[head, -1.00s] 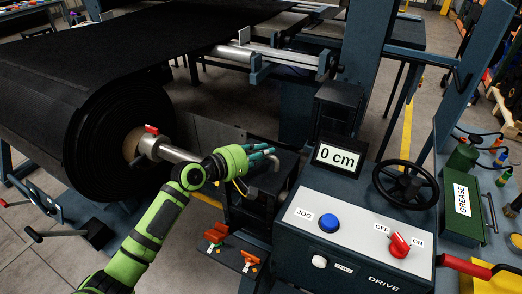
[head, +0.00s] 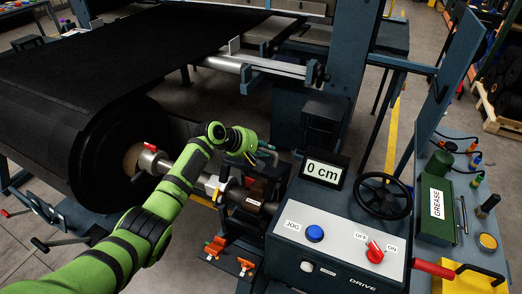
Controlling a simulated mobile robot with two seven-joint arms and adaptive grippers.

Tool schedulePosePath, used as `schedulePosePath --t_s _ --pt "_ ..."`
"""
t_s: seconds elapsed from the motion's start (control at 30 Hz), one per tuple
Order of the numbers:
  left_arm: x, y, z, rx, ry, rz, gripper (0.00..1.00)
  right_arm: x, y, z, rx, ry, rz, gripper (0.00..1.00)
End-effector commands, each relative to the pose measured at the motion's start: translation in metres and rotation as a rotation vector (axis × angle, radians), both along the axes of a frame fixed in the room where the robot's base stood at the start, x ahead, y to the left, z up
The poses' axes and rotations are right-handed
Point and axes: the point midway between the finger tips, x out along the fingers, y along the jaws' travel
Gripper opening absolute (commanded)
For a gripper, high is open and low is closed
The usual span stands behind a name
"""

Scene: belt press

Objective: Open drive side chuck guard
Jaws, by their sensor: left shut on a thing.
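The drive side chuck (head: 256,195), a brown-bronze block at the end of the roll's shaft, lies uncovered beside the control box. The dark chuck guard (head: 240,168) stands raised behind it, partly hidden by my arm and hand. My left gripper (head: 266,150), with teal fingers on a green wrist, is at the top of the guard, shut on its handle. The fingertips are small and the grip itself is hard to see. My right gripper is not in view.
The black belt roll (head: 110,150) is at left, with a red-marked collar (head: 150,147) on its shaft. The drive box (head: 335,240) at right carries a blue JOG button (head: 314,233), a red switch (head: 375,251) and a display reading 0 cm (head: 324,171). A handwheel (head: 383,196) stands behind.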

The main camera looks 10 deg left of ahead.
Motion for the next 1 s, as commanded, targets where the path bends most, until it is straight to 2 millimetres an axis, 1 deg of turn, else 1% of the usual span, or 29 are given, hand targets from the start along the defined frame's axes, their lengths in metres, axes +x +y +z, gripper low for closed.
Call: schedulePosePath --t_s 0.03,0.2,0.73,0.77,0.8,1.0 --pt "0.0053 -0.0014 0.0054 0.001 0.003 0.001 0.00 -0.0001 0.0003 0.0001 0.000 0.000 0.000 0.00" --pt "0.0104 -0.0021 0.0058 0.008 0.036 0.001 0.00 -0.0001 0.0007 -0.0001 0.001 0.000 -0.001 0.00" --pt "0.0122 -0.0027 0.0057 0.011 0.050 0.000 0.00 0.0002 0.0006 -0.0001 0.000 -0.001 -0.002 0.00" --pt "0.0122 -0.0027 0.0057 0.011 0.050 0.000 0.33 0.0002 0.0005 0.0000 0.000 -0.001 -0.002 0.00" --pt "0.0121 -0.0027 0.0055 0.011 0.050 0.000 0.46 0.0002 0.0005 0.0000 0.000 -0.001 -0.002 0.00" --pt "0.0110 -0.0024 0.0033 0.012 0.056 -0.001 0.46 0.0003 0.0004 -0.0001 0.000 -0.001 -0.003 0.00"
